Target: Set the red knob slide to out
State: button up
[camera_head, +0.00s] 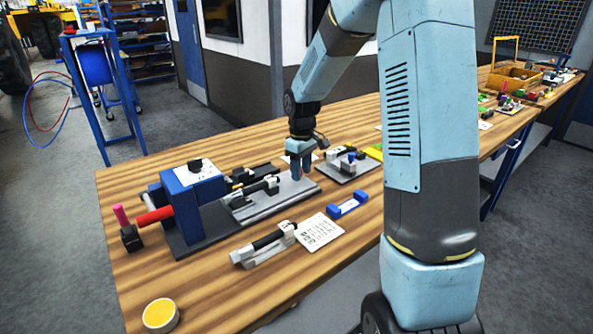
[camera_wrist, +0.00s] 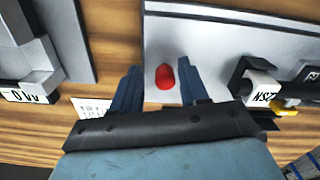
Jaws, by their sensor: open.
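A red knob (camera_wrist: 165,76) shows in the wrist view, on or just above a pale grey plate (camera_wrist: 205,38). My gripper (camera_wrist: 159,68) is open, with one blue finger on each side of the knob and a gap on both sides. In the head view my gripper (camera_head: 300,168) points down at the right end of the grey plate (camera_head: 291,192). There the red knob is hidden, apparently behind the fingers. I cannot tell the slide's position from these views.
A blue box (camera_head: 190,195) with a red cylinder (camera_head: 154,216) stands to the left. Black-and-white clamps (camera_head: 264,243) lie nearby, and a labelled one (camera_wrist: 262,93) is right of the fingers. A blue holder (camera_head: 347,205) and a printed sheet (camera_head: 319,231) lie in front.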

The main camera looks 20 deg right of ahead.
jog(key=shift+a, duration=0.1)
notch_tip(320, 180, up, 14)
jog(key=shift+f, duration=0.15)
dwell(0.6)
jog(key=s+r+m+t, duration=0.15)
jog(key=s+r, duration=0.25)
jog(key=s, duration=0.4)
jog(key=s+r+m+t, duration=0.1)
jog(key=s+r+m, duration=0.1)
jog(key=s+r, duration=0.35)
jog(key=shift+s+d+f+m+t, duration=0.35)
jog(key=shift+s+m+t, duration=0.25)
jog(key=shift+s, duration=2.2)
jog(key=shift+s+d+f+m+t, duration=0.4)
jog(key=shift+s+m, duration=0.35)
jog(key=shift+s, duration=2.05)
jog(key=shift+s+d+f+m+t, duration=0.3)
jog(key=shift+s+m+t, duration=0.35)
jog(key=shift+s, duration=2.15)
jog(key=shift+r, duration=0.1)
